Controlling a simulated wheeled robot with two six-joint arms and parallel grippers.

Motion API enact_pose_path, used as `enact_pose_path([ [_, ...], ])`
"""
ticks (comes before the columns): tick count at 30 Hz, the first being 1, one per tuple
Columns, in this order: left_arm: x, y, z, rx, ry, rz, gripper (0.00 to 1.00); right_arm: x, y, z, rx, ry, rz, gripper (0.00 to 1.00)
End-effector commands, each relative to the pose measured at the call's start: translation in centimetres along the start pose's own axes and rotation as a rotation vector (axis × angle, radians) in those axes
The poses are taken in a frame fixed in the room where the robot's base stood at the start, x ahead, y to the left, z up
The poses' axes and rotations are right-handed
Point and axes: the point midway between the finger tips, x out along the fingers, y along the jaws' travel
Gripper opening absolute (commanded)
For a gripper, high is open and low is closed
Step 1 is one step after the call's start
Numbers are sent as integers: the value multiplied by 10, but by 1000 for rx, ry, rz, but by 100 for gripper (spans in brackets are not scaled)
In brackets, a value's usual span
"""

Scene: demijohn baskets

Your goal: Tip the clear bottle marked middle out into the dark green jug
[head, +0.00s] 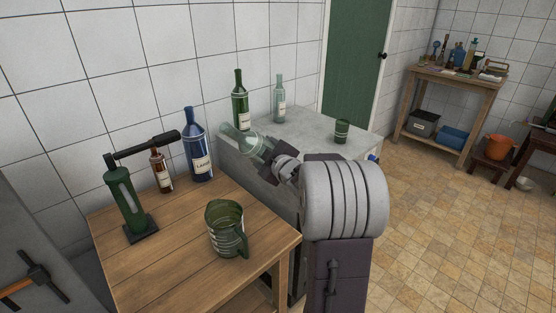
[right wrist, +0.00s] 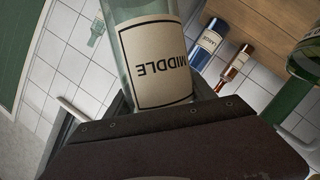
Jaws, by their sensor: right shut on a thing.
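The clear bottle marked middle (head: 238,138) is held tilted in my right gripper (head: 277,160), above the near end of the grey counter. Its label (right wrist: 157,62) reads MIDDLE upside down in the right wrist view, with the jaws closed around the body by the label. The bottle's far end points up and left in the head view; whether liquid is inside cannot be told. The dark green jug (head: 225,228) stands upright on the wooden table, left of and below the bottle, apart from it. Its handle faces right. My left gripper is not in view.
On the table's back are a blue bottle (head: 198,150), a brown bottle (head: 160,172) and a green lever device (head: 125,200). A green bottle (head: 240,100), another clear bottle (head: 279,100) and a green cup (head: 342,131) stand on the counter (head: 318,135). The table's front is clear.

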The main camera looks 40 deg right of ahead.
Motion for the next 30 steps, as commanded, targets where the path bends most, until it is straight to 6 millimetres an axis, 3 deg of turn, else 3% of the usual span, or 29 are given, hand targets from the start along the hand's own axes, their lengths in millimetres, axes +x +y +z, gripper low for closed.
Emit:
enact_pose_path([
  [1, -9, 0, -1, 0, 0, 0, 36, -2, 3, -6, 17, 1, -5, 0],
  [11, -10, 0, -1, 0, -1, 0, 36, -2, -1, -6, 41, 2, -12, 0],
  [15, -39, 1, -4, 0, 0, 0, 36, -8, -6, -28, 155, 3, -51, 0],
  [20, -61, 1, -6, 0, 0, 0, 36, -14, -21, -46, 312, 4, -99, 0],
  [30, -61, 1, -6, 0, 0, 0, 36, -14, -30, -47, 367, 3, -113, 0],
])
